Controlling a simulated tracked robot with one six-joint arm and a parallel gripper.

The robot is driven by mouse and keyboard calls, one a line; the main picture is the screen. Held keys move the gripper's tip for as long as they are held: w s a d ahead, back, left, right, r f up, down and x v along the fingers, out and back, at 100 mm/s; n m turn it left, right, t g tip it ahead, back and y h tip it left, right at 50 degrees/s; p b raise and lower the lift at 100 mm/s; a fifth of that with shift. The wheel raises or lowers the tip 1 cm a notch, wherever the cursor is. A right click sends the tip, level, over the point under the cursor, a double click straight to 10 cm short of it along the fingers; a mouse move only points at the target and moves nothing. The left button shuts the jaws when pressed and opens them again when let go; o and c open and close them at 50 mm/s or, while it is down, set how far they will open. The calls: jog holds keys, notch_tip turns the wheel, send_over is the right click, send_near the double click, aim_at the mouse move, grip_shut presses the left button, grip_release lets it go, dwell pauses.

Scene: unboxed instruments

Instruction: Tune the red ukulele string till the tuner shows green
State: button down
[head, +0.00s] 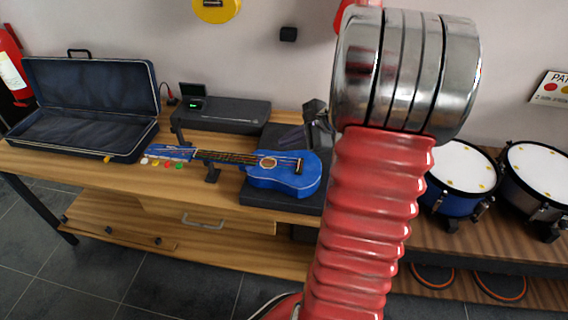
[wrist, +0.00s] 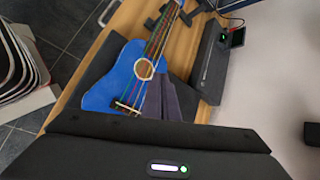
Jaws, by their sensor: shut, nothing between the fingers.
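The blue ukulele (head: 290,178) lies face up on a dark stand on the wooden bench, its neck to the left. Its body also shows in the wrist view (wrist: 110,83), with coloured strings. At the headstock are white, yellow, red (head: 167,165) and green pegs. The red string (wrist: 148,50) is thin and hard to follow. A small tuner (head: 194,104) behind the headstock has a dark screen with a green mark; it also shows in the wrist view (wrist: 237,37). My gripper (head: 284,140) is shut and empty above the ukulele body, also in the wrist view (wrist: 161,80), away from the pegs.
An open dark case (head: 85,95) stands left of the headstock. A long black box (head: 222,114) lies behind the neck. Drums (head: 462,170) stand to the right. A neck support (head: 212,172) is under the neck.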

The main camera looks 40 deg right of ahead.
jog(key=shift+f, duration=2.9)
jog(key=shift+f, duration=0.65)
dwell(0.5)
jog(key=shift+r, duration=0.75)
jog(key=shift+r, duration=2.5)
jog(key=shift+s, duration=0.1)
dwell(0.4)
